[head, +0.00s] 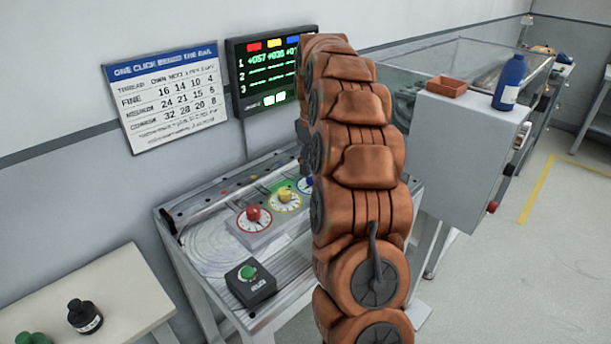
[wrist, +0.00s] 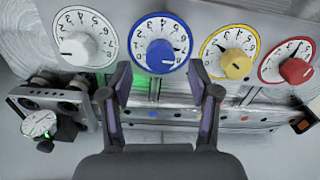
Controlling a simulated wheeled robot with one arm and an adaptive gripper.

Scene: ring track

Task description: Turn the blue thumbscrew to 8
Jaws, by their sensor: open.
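The blue thumbscrew (wrist: 160,60) sits at the middle of a white dial with a blue rim (wrist: 160,18) in the wrist view. The dial's numerals appear upside down and are small; I cannot tell surely which one the screw points at. My gripper (wrist: 160,83) is open and empty, with its two fingers apart, one on each side below the blue dial in the picture. No finger appears to touch the screw. In the head view the blue thumbscrew (head: 306,184) is partly hidden by my arm, and my gripper is hidden there.
A white knob (wrist: 78,47) is left of the blue dial; a yellow knob (wrist: 236,64) and a red knob (wrist: 296,71) are right. A box with a green button (head: 247,272) stands on the bench. A wall chart (head: 172,98) and lit display (head: 272,70) hang behind.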

